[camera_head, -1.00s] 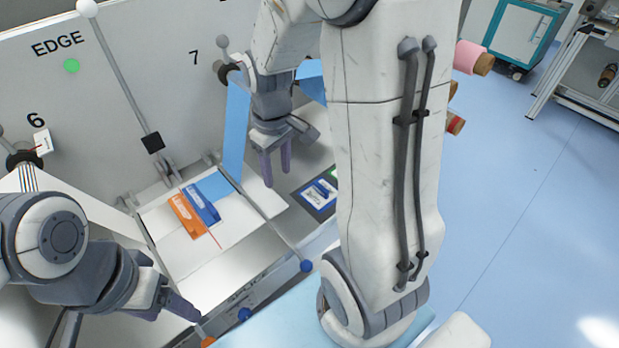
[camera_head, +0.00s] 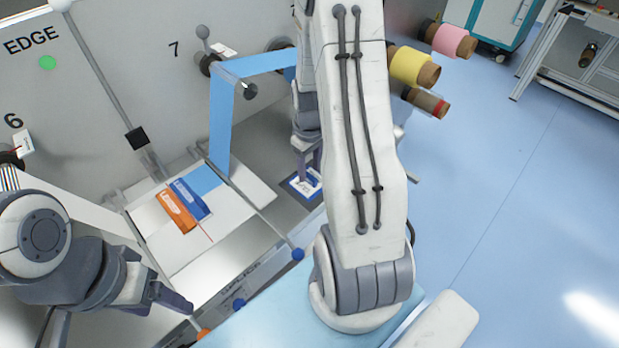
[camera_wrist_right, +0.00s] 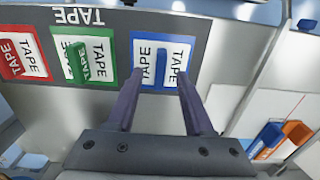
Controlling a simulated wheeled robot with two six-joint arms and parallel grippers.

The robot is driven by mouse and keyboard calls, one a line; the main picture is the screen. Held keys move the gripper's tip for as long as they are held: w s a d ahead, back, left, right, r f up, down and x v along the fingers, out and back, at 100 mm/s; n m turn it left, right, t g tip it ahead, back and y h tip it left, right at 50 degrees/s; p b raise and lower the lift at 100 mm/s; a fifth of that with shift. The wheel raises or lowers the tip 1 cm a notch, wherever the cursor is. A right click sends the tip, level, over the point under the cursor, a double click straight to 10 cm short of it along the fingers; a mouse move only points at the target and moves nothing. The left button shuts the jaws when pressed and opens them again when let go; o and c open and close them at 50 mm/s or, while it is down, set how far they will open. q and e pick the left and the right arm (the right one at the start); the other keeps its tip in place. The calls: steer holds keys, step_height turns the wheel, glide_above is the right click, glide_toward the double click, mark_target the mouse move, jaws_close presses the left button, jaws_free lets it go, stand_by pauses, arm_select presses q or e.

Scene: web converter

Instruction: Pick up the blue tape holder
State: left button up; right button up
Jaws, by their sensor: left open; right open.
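The blue tape holder (camera_wrist_right: 161,68) is a small upright blue block on a blue-bordered white tile marked TAPE. My right gripper (camera_wrist_right: 160,76) is open, with its fingertips over the tile on the left and right of the holder. I cannot tell how far above the tile they are. In the head view my right gripper (camera_head: 308,175) points down at the blue-bordered tile (camera_head: 300,190), and the holder itself is hard to make out. My left gripper (camera_head: 178,303) is open and empty at the lower left, away from the tiles.
A green holder (camera_wrist_right: 75,62) and a red tile (camera_wrist_right: 22,55) lie left of the blue one on the grey board. A white plate (camera_head: 185,250) carries an orange piece (camera_head: 176,208) and a blue piece (camera_head: 190,199). A thin rod with a blue ball (camera_head: 298,254) runs close by.

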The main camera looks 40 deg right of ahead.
mark_target(309, 179)
steer(key=shift+f, duration=1.45)
steer(key=shift+c, duration=0.3)
jaws_close()
steer(key=shift+r, duration=0.1)
